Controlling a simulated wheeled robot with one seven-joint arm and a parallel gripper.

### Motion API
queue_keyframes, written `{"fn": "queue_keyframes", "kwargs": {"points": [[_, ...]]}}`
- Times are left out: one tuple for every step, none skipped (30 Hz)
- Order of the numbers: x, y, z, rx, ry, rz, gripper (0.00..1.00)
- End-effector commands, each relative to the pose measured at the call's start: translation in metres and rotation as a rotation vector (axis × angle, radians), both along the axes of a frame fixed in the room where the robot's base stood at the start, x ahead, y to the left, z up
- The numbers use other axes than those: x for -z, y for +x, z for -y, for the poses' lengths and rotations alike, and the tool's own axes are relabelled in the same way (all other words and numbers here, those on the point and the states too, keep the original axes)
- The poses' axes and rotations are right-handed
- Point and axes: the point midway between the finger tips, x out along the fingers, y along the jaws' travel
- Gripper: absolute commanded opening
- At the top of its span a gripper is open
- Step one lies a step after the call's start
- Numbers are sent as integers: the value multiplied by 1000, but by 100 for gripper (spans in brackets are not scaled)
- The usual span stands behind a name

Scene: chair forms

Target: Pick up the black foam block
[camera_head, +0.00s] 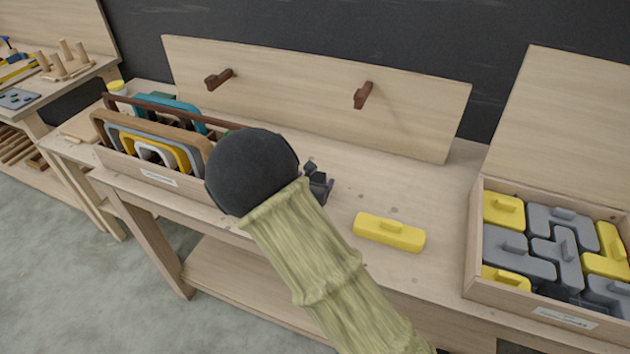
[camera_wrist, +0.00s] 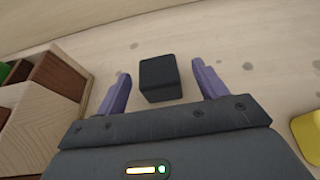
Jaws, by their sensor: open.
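The black foam block (camera_wrist: 160,80) is a small dark cube on the pale wooden bench top. In the wrist view it lies between the purple fingers of my gripper (camera_wrist: 160,72), with a gap on each side. My gripper is open and holds nothing. In the head view my gripper (camera_head: 320,186) is mostly hidden behind my arm's dark round joint and pale sleeve. A small dark shape just beyond it looks like the block (camera_head: 310,166).
A yellow block (camera_head: 389,232) lies to the right on the bench. A wooden rack of coloured frames (camera_head: 150,165) stands at left. A box of grey and yellow shapes (camera_head: 472,240) stands at right. A backboard with two pegs (camera_head: 300,95) rises behind.

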Motion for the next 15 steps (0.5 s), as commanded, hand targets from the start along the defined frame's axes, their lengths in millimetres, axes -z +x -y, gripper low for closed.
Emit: {"fn": "queue_keyframes", "kwargs": {"points": [[0,0,0,0,0,0,71],[0,0,0,0,0,0,71],[0,0,0,0,0,0,71],[0,0,0,0,0,0,71],[0,0,0,0,0,0,71],[0,0,0,0,0,0,71],[0,0,0,0,0,0,71],[0,0,0,0,0,0,71],[1,1,0,0,-1,0,71],[1,2,1,1,-1,0,71],[2,4,1,1,-1,0,71],[4,7,2,0,-2,-1,71],[5,10,2,0,-2,0,71],[7,13,3,0,-3,0,71],[9,17,4,-1,-4,0,71]]}}
